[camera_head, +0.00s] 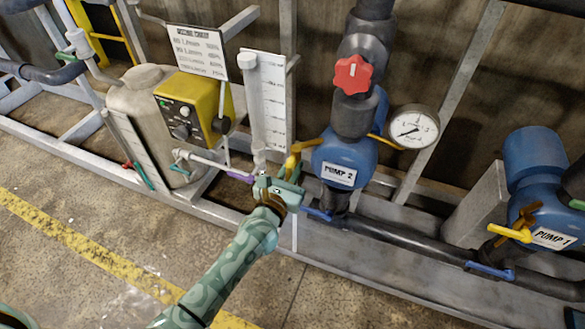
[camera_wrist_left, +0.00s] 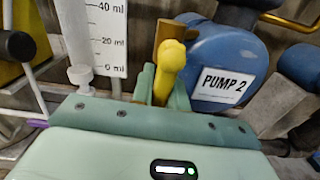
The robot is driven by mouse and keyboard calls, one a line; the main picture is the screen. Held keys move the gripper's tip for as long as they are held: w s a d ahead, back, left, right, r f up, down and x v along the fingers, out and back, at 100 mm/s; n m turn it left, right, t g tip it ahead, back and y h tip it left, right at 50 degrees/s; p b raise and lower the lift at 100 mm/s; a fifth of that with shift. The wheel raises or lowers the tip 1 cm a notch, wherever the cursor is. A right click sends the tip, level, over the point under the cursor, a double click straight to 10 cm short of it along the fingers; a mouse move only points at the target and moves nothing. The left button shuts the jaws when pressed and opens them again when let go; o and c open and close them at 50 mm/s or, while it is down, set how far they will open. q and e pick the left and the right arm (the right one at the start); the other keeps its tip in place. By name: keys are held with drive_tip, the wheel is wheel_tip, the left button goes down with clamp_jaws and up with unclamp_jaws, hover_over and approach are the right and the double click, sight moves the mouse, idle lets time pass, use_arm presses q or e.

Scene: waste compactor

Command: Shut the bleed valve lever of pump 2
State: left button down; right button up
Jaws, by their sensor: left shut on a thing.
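The blue pump 2 (camera_head: 345,160) carries a "PUMP 2" label and stands right of my left gripper; it also shows at the right of the left wrist view (camera_wrist_left: 225,55). A yellow lever (camera_head: 309,144) sits at its left side, by the clear measuring tube. My left gripper (camera_head: 287,172) is shut on this lever. In the left wrist view the lever's rounded yellow end (camera_wrist_left: 172,55) is between the fingers (camera_wrist_left: 164,88), with a brown valve part (camera_wrist_left: 168,29) behind it. The fingers hide part of the lever. My right gripper is out of view.
The graduated tube (camera_head: 268,100) stands close left of the gripper, with a purple lever (camera_head: 241,176) below it. A blue lever (camera_head: 315,213) is at pump 2's foot. A gauge (camera_head: 412,127) is to the right. Pump 1 (camera_head: 535,190) has its own yellow lever (camera_head: 510,233).

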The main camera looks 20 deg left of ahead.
use_arm(q)
drive_tip(key=shift+a+r+m+p, duration=0.6)
drive_tip(key=shift+m+p, duration=0.65)
drive_tip(key=shift+m, duration=1.6)
drive_tip(key=shift+a+r+m+p, duration=0.6)
drive_tip(key=shift+m+p, duration=0.7)
drive_tip(key=shift+m, duration=1.6)
drive_tip(key=shift+a+r+m+p, duration=0.6)
drive_tip(key=shift+m+p, duration=0.65)
drive_tip(key=shift+m, duration=1.6)
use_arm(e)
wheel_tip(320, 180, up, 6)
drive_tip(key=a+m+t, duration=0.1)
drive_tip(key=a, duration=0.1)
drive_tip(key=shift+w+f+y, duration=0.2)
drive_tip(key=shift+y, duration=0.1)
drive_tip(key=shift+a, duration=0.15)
use_arm(q)
drive_tip(key=c, duration=1.4)
unclamp_jaws()
drive_tip(key=shift+r, duration=0.1)
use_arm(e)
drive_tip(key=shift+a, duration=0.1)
